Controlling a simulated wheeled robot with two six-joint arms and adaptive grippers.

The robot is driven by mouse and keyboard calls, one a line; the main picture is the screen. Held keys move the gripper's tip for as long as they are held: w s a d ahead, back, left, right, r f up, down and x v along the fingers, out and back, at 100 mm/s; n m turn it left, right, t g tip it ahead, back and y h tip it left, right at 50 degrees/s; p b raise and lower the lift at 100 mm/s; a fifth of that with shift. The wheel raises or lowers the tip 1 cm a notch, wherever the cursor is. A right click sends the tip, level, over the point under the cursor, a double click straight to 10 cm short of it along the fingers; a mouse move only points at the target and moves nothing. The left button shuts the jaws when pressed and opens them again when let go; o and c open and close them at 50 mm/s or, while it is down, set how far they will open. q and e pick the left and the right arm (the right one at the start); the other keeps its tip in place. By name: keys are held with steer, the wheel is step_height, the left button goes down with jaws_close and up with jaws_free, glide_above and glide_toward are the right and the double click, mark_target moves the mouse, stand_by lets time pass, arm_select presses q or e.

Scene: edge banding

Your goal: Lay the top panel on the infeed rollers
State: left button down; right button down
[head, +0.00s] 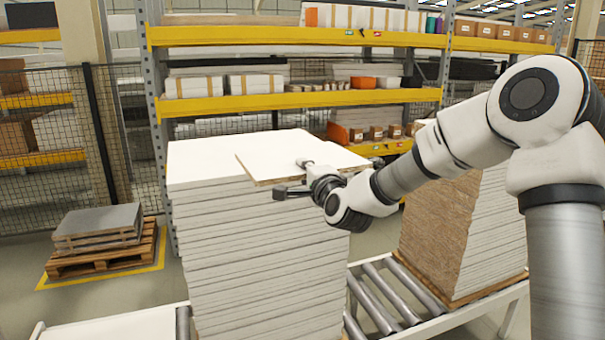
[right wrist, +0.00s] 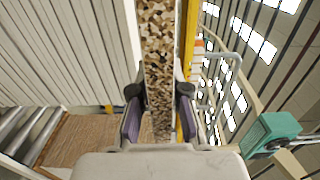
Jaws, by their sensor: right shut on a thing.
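The top panel (head: 270,168) is a thin white board with a chipboard edge. It sits at an angle over the right part of the tall stack of white panels (head: 260,255), its near corner jutting past the stack; whether it touches the stack is unclear. My right gripper (head: 306,178) is shut on the panel's edge. In the right wrist view the speckled edge (right wrist: 160,50) runs between the two finger pads (right wrist: 158,120). The rollers (head: 385,290) show right of the stack, low in the head view, and rollers also show in the right wrist view (right wrist: 28,130). My left gripper is out of view.
A second panel stack (head: 440,225) with brown chipboard sides stands at right beyond the rollers. Yellow-beamed shelving (head: 300,104) is behind. A wooden pallet (head: 105,255) with grey sheets lies at left on the floor, with free floor around it.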

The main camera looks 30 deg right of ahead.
steer(key=shift+s+a+r+p, duration=0.1)
steer(key=shift+s+r+p, duration=0.1)
steer(key=shift+r, duration=0.2)
steer(key=shift+s+a+r+p, duration=0.1)
steer(key=shift+s+r+p, duration=0.05)
steer(key=shift+r, duration=0.25)
steer(key=s+a+r+p, duration=0.2)
steer(key=s+r+p, duration=0.5)
steer(key=s+p, duration=0.2)
steer(key=shift+s+r+p, duration=0.3)
steer(key=shift+s+r, duration=0.1)
steer(key=shift+s, duration=0.05)
steer(key=shift+a, duration=0.1)
steer(key=shift+w+r, duration=0.1)
